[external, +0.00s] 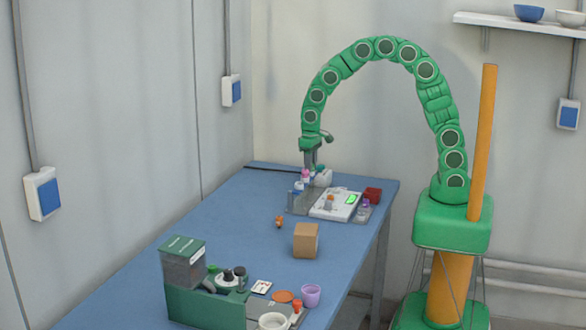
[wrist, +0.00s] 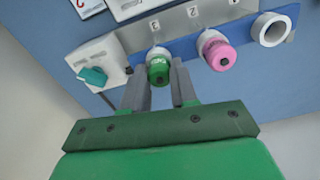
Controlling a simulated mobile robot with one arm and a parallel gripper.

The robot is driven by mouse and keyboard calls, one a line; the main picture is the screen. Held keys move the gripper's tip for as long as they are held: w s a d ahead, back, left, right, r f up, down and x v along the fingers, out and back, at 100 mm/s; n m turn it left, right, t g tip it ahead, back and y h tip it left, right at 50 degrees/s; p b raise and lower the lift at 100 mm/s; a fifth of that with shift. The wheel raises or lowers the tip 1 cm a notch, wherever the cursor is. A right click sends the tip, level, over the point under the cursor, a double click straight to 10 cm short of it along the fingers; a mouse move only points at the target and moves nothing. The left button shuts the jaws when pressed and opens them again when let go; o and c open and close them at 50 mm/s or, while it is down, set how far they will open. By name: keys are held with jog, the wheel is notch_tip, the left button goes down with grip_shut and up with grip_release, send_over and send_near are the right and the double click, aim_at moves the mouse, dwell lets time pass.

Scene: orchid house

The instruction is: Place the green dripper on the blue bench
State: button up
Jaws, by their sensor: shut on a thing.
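In the wrist view the green dripper (wrist: 158,69), a pale vial with a green cap, is between the two fingers of my gripper (wrist: 161,84), which is shut on it. It is at the place marked 3 on a grey rack (wrist: 180,20); I cannot tell whether it is lifted clear. In the external view my gripper (external: 311,164) points down over the far end of the blue bench (external: 215,232). The green dripper cannot be made out there.
A pink-capped dripper (wrist: 216,52) stands at place 2, close beside my gripper, and a white ring (wrist: 271,28) is at place 1. A white box with a green knob (wrist: 92,75) is at left.

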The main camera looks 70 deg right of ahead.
grip_shut()
